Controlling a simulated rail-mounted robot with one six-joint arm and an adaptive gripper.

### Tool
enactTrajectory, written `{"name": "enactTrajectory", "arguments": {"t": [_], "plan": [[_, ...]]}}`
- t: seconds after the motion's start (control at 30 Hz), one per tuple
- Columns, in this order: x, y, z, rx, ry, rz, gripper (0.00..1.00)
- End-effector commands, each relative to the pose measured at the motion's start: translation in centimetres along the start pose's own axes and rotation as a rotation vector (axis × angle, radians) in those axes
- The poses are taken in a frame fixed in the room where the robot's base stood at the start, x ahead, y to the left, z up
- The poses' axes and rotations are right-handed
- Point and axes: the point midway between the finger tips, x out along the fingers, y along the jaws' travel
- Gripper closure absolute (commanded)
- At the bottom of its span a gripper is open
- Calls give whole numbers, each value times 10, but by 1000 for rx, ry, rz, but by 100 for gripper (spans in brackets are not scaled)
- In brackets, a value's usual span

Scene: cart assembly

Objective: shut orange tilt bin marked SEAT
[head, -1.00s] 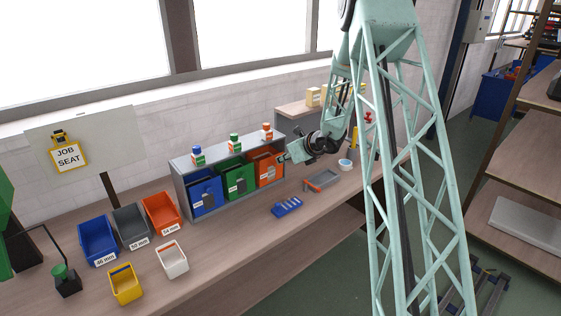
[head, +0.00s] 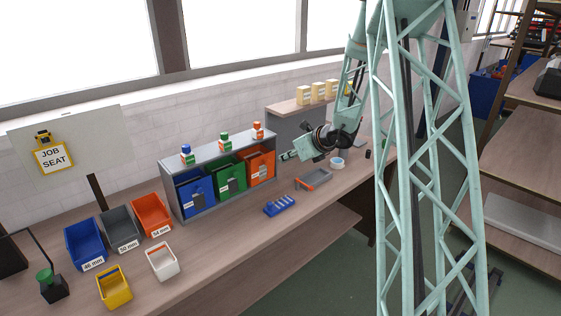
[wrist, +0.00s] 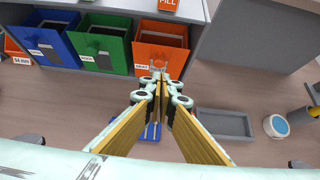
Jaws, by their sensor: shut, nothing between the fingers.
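The orange tilt bin (head: 261,169) is the right one of three bins in a grey cabinet. In the wrist view the orange bin (wrist: 160,57) leans out with its open top and dark inside showing. A white label is on its front, too small to read surely. My gripper (head: 283,156) is just right of the bin in the head view. In the wrist view my gripper (wrist: 158,78) has its fingertips together, empty, in front of the bin's lower front. I cannot tell whether they touch it.
A blue bin (head: 194,194) and a green bin (head: 230,181) stand beside it, also tilted out. Small bottles stand on the cabinet top. A blue rack (head: 280,206), a grey tray (head: 313,180) and a white-blue round tub (head: 337,163) are on the bench.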

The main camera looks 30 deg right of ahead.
Motion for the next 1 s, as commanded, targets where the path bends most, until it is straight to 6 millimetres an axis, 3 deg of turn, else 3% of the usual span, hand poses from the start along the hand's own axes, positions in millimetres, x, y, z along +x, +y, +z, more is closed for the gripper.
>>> {"name": "enactTrajectory", "arguments": {"t": [0.4,1.0], "plan": [[-38,0,2,1,0,0,100],[-42,1,1,1,1,1,100]]}}
